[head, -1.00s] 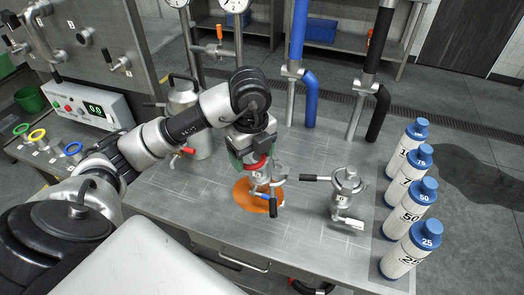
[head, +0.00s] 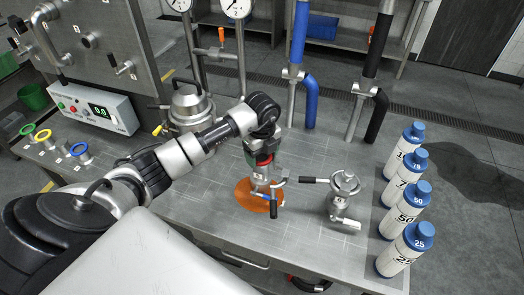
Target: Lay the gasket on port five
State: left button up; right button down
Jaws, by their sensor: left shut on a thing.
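My left gripper (head: 262,153) is shut on a red ring-shaped gasket (head: 263,161), of which only a red band shows; the gripper hides the rest. It is held at the top of a metal port fitting (head: 264,185) with a black handle, which stands on an orange disc (head: 244,194) on the steel bench. I cannot tell whether the gasket touches the fitting. No label for port five is readable. My right gripper is not in view.
A similar fitting (head: 345,186) stands to the right, its black handle pointing left. Several blue-capped bottles (head: 410,212) line the right edge. A metal pot (head: 188,105) stands behind my arm. Yellow, green and blue (head: 78,149) rings sit at the left by a display box (head: 92,107).

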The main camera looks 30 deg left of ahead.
aim_at(262, 157)
pick_arm(q)
jog(key=shift+f, duration=0.15)
jog(key=shift+f, duration=0.1)
jog(key=o, duration=0.9)
jog(key=shift+r, duration=0.25)
notch_tip(262, 157, up, 12)
jog(key=b, duration=0.3)
jog(key=shift+d+f, duration=0.1)
jog(key=shift+f, duration=0.05)
